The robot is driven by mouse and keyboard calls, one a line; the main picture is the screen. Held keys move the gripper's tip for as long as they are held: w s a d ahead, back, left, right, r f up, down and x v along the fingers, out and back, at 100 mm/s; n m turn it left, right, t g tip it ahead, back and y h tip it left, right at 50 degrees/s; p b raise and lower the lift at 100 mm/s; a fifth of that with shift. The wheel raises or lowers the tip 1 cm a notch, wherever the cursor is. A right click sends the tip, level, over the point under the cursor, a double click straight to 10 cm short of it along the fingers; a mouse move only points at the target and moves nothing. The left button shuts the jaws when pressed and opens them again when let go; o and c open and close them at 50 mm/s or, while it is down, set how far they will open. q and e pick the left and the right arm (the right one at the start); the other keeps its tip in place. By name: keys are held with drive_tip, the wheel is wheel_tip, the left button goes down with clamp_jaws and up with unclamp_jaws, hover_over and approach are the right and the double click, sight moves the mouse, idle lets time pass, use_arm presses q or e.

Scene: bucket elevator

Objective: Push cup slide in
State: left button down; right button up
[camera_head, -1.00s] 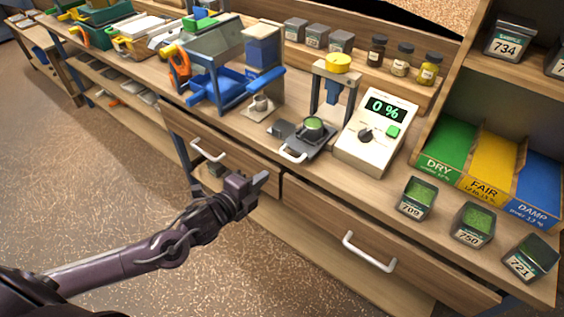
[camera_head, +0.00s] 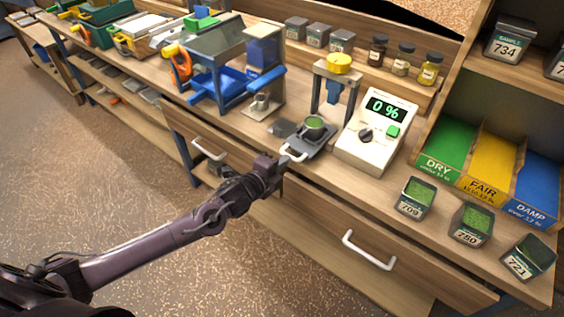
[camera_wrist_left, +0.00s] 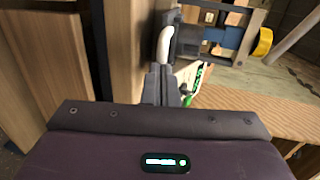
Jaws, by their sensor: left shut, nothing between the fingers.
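The cup slide (camera_head: 311,142) is a grey plate on the bench with a white loop handle (camera_head: 293,155) at its front edge. A dark cup (camera_head: 314,124) with green contents stands on it, in front of the press with the yellow knob (camera_head: 339,64). My left gripper (camera_head: 282,162) is shut and empty, right beside the handle at the bench's front edge. Whether it touches the handle I cannot tell. In the left wrist view the shut fingers (camera_wrist_left: 162,84) point toward the white handle (camera_wrist_left: 166,44). My right gripper is not in view.
The meter (camera_head: 376,131) reading 0 % stands right of the slide. A blue-framed stand (camera_head: 219,85) is to the left. Several sample tins, such as 709 (camera_head: 415,199), line the right front edge. Drawer handles (camera_head: 369,251) stick out below the bench top.

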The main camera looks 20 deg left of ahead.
sight(305, 140)
use_arm(q)
drive_tip(key=b+x, duration=0.2)
drive_tip(key=x, duration=0.1)
drive_tip(key=r+b+x, duration=0.1)
drive_tip(key=b+x, duration=0.1)
drive_tip(key=x, duration=0.1)
drive_tip(key=r+b+x, duration=0.1)
drive_tip(key=x, duration=0.3)
drive_tip(key=shift+w+d+f+b, duration=0.1)
drive_tip(key=shift+w+d+b, duration=0.05)
drive_tip(key=shift+w+b, duration=0.2)
drive_tip(key=shift+w, duration=0.2)
drive_tip(key=shift+r, duration=0.5)
